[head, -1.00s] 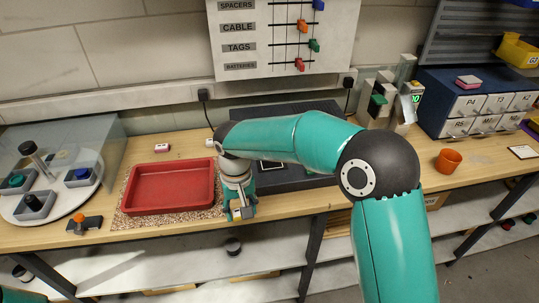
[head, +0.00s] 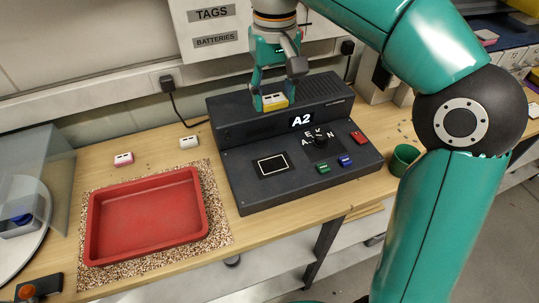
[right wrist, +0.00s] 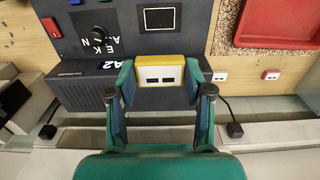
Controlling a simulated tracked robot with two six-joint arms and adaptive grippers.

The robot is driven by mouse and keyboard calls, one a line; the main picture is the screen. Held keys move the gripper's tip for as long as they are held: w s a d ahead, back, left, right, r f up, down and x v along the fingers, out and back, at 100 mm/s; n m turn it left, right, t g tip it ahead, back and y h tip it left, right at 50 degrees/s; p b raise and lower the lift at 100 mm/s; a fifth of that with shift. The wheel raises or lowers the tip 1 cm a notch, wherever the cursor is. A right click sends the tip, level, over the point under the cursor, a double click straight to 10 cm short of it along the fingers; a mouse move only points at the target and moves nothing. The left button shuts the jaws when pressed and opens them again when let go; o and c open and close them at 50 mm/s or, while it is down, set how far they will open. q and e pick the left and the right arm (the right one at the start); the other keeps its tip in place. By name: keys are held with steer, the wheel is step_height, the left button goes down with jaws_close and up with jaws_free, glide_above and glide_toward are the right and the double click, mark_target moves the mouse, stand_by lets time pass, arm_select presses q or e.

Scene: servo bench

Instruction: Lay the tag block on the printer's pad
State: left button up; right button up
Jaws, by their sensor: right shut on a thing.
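The right wrist view shows the block (right wrist: 160,71) between the two fingers (right wrist: 160,90). The printer's pad (head: 271,166), a black square with a white outline, is bare, in front and to the left of the block. It also shows in the right wrist view (right wrist: 160,17). My left gripper is not in view.
A red tray (head: 148,219) lies on a speckled mat (head: 219,226) left of the printer. Two small blocks, one pink and white (head: 123,159), one white (head: 189,142), lie behind it. A knob (head: 320,140) and coloured buttons are on the printer. A green cup (head: 404,160) stands right.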

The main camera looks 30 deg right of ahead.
steer(key=b, duration=0.2)
glide_above(273, 164)
step_height(273, 164, down, 12)
steer(key=shift+s+f, duration=0.1)
steer(key=shift+f, duration=2.75)
steer(key=o, duration=0.8)
steer(key=shift+f, duration=0.1)
step_height(273, 164, up, 12)
steer(key=shift+r+p, duration=0.15)
steer(key=shift+p, duration=0.5)
